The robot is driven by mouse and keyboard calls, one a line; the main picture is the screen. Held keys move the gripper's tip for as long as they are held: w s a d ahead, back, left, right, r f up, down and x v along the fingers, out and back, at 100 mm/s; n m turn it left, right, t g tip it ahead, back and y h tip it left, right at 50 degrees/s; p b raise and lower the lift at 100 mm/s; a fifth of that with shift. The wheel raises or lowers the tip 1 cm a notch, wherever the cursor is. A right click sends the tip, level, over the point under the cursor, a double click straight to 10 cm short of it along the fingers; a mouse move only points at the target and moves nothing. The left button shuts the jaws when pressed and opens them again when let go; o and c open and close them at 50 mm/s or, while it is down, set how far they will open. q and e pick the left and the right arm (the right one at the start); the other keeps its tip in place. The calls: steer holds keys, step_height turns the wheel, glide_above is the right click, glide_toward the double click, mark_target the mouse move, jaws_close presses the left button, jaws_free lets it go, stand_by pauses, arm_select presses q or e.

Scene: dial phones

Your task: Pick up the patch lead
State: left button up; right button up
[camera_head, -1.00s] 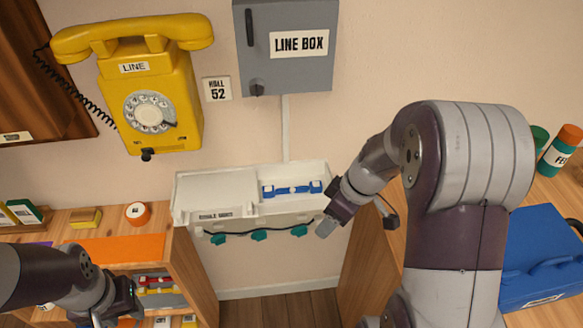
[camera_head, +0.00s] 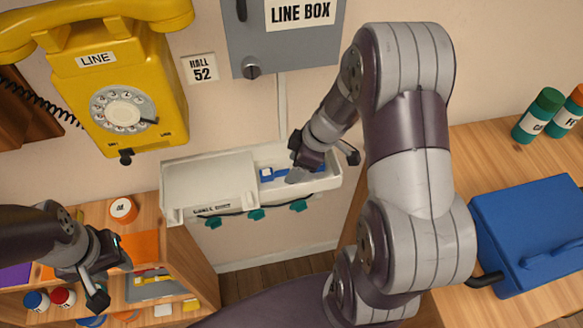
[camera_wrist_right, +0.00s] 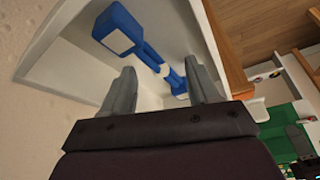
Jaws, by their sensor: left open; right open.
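The patch lead (camera_head: 268,174) looks like the blue piece with white parts lying in the right compartment of the white wall tray (camera_head: 210,180). My right gripper (camera_head: 301,174) is at that compartment and hides much of the lead. In the right wrist view the lead (camera_wrist_right: 150,58) runs between the two open fingers (camera_wrist_right: 158,80). Whether a finger touches it I cannot tell. My left gripper (camera_head: 113,280) is open and empty at the lower left, in front of the wooden shelf.
The yellow phone (camera_head: 120,100) and grey line box (camera_head: 282,40) are on the wall above. A black cable with teal clips (camera_head: 256,214) runs along the tray's front. A blue case (camera_head: 530,235) stands on the right cabinet. Bottles (camera_head: 540,115) stand behind it.

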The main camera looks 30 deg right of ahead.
steer(key=shift+s+f, duration=0.1)
steer(key=shift+c, duration=0.6)
jaws_close()
